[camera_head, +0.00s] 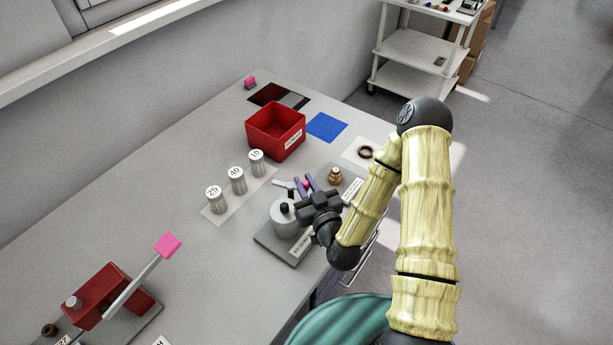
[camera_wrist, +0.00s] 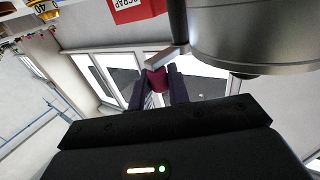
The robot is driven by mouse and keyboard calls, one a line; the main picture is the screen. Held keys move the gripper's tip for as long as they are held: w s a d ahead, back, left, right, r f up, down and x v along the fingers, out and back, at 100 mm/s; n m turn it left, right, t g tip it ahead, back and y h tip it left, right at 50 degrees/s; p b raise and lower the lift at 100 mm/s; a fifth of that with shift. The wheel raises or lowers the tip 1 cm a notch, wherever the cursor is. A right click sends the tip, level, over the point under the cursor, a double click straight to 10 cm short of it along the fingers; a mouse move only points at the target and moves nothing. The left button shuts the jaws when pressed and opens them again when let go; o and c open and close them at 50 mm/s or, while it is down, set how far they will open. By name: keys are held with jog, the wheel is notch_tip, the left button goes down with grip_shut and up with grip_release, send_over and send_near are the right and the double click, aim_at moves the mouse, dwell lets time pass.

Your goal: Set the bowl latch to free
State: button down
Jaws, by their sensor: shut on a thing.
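The bowl (camera_head: 283,226) is a grey metal cylinder with a dark knob on top, standing on a dark grey base plate (camera_head: 268,240). It fills the upper right of the wrist view (camera_wrist: 255,40). The latch is a light grey arm (camera_head: 283,183) with a magenta grip (camera_wrist: 157,80), beside the bowl. My gripper (camera_head: 305,184), with purple fingers, is shut on the magenta grip. In the wrist view the grip sits between the fingertips and the grey arm leads up from it. My wrist hides part of the base, and the latch's pivot is unclear.
A red bin (camera_head: 262,140) stands behind, with three numbered metal weights (camera_head: 237,182) to the left. A brass piece (camera_head: 335,176) stands close to the gripper's right. A red lever device (camera_head: 105,295) is at the front left. The table between is clear.

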jog(key=shift+s+a+r+m+t+h+p, duration=0.15)
jog(key=shift+m+t+h+p, duration=0.15)
jog(key=shift+m+h, duration=0.35)
jog(key=shift+h, duration=0.25)
jog(key=c, duration=1.4)
grip_release()
jog(key=shift+s, duration=0.1)
